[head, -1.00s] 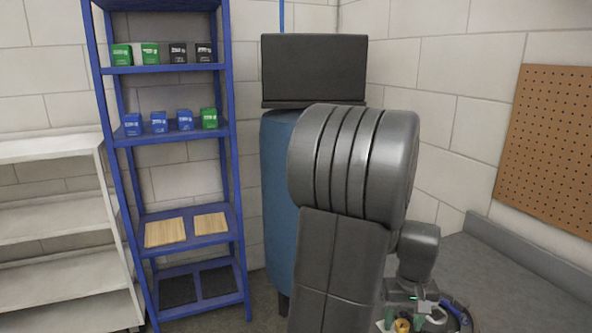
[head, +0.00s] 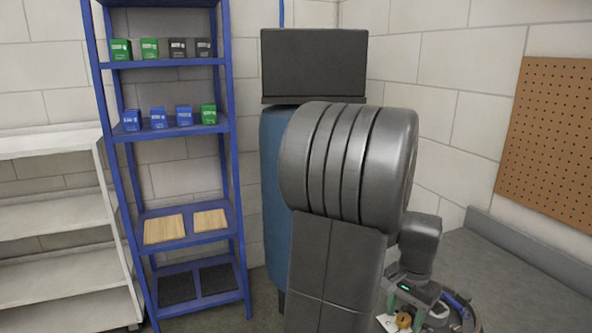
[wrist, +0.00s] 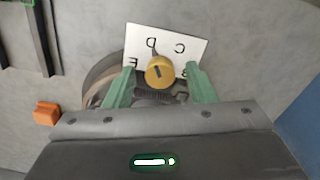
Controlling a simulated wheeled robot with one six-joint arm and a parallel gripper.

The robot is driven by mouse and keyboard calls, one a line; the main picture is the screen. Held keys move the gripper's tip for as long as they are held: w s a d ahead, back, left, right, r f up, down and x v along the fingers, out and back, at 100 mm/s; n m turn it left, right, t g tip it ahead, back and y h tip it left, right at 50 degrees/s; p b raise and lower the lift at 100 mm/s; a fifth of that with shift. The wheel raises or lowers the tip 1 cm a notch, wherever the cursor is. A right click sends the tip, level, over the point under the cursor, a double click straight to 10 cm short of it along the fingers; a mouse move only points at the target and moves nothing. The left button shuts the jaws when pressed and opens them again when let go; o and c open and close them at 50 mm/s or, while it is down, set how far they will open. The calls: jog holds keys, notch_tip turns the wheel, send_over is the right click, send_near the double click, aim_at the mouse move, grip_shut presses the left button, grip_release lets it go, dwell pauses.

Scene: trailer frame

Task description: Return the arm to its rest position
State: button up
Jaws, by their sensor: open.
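My gripper (head: 404,314) is low at the right of the head view, behind my large grey arm link. In the wrist view my gripper (wrist: 160,83) has two green fingers spread apart. A round yellow knob (wrist: 159,71) with a dark slot shows between the fingertips, with no finger visibly touching it. Behind it is a white plate (wrist: 188,44) with black letters. The knob also shows small in the head view (head: 403,320), just beyond the fingers. How far it is from the fingers is hard to tell.
A blue shelf rack (head: 232,170) with small boxes and wooden boards stands at the left. White shelves (head: 60,214) are beside it. A blue cylinder (head: 272,190) and a dark box (head: 314,64) are behind my arm. A grey counter (head: 500,275) and pegboard (head: 550,140) are at the right.

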jog(key=m+b, duration=0.1)
jog(key=m, duration=0.3)
jog(key=shift+m, duration=0.4)
jog(key=m+b, duration=0.2)
jog(key=m, duration=0.2)
jog(key=shift+m, duration=0.4)
